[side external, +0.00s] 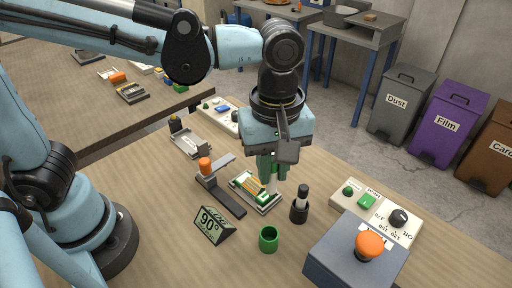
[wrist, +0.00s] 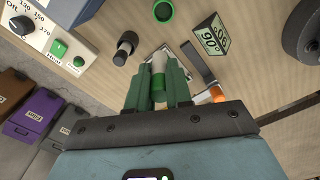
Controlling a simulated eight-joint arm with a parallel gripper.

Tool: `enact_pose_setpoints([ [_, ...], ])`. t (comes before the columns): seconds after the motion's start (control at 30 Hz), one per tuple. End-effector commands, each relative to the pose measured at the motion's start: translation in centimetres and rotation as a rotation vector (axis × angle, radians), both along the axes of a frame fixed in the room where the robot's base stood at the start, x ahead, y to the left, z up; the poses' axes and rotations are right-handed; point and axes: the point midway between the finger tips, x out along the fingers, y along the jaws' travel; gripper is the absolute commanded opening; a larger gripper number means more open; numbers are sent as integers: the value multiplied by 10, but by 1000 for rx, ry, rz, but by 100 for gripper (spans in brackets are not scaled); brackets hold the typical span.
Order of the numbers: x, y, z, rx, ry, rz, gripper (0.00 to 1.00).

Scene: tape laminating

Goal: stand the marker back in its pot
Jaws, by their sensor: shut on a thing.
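My gripper (side external: 271,166) has green fingers and points down over the bench. In the wrist view my gripper (wrist: 158,82) is shut on the marker (wrist: 158,68), a white cylinder with a green part. The white lower end of the marker (side external: 273,186) shows below the fingers in the side view; the rest is hidden by them. A green pot (side external: 268,239) stands upright on the bench, nearer the camera than my gripper, and looks empty. The green pot (wrist: 163,11) is at the top of the wrist view, apart from the marker.
A black holder (side external: 299,212) with a dark-topped item stands right of my gripper. A small tray (side external: 262,207) with coloured strips lies beneath. A 90° sign (side external: 211,225), orange-topped press (side external: 205,168), control panel (side external: 376,212) and orange-button box (side external: 355,255) stand around.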

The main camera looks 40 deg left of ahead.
Motion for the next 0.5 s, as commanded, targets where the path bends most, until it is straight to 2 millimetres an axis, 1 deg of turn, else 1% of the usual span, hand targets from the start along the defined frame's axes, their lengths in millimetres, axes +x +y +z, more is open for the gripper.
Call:
enact_pose_setpoints([
  [0.03,-10,-10,1,0,0,-8,0],
  [0.1,-20,-19,2,0,0,-7,0],
  [0.2,-29,-27,2,0,0,-3,0],
  [0.37,-34,-31,-1,0,0,2,0],
  [0.5,-33,-31,-8,0,0,2,0],
])
